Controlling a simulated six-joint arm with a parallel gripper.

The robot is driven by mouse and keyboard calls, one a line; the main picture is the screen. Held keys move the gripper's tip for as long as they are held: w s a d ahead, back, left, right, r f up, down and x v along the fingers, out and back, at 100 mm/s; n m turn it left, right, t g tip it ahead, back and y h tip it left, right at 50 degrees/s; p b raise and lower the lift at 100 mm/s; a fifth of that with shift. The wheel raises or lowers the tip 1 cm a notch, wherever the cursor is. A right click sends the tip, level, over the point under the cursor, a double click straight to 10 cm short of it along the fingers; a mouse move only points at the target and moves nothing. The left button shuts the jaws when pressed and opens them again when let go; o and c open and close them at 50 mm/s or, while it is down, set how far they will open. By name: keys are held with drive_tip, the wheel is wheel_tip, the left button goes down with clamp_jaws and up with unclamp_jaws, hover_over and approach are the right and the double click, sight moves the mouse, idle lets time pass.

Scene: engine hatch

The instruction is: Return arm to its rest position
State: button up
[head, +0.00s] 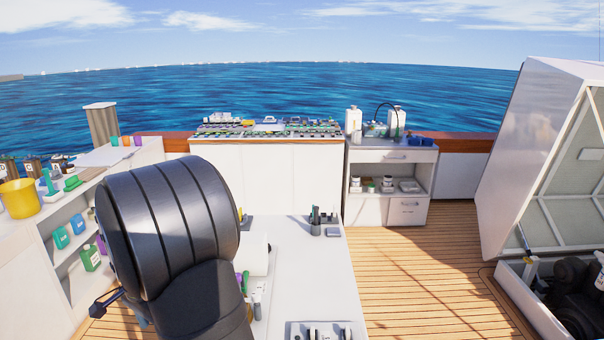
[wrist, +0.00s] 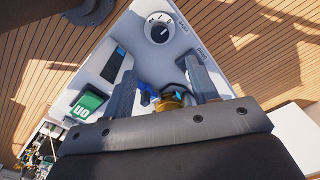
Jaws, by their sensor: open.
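My gripper (wrist: 160,70) shows in the wrist view with its two grey fingers apart. A blue and brass-coloured item (wrist: 168,101) shows between the fingers, partly hidden by the gripper body. I cannot tell whether it is close to the fingers or lies on the surface below. In the head view my arm's large dark link fills the left foreground, and the gripper's fingers are hidden or cannot be made out there.
The white worktop (head: 300,260) has a dark pen holder (head: 317,225). Shelves (head: 60,225) with a yellow bucket (head: 19,198) stand left. A cabinet (head: 390,155) stands behind. The raised hatch (head: 530,150) is right. The wooden deck (head: 430,270) is clear. The wrist view shows a round dial (wrist: 158,28).

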wheel_tip(320, 180, down, 14)
drive_tip(key=shift+w+a+f, duration=0.1)
drive_tip(key=shift+a, duration=0.05)
drive_tip(key=n, duration=0.5)
drive_tip(key=shift+n, duration=0.3)
drive_tip(key=n, duration=0.5)
drive_tip(key=shift+r+n, duration=0.2)
drive_tip(key=shift+n, duration=0.2)
drive_tip(key=shift+r, duration=1.45)
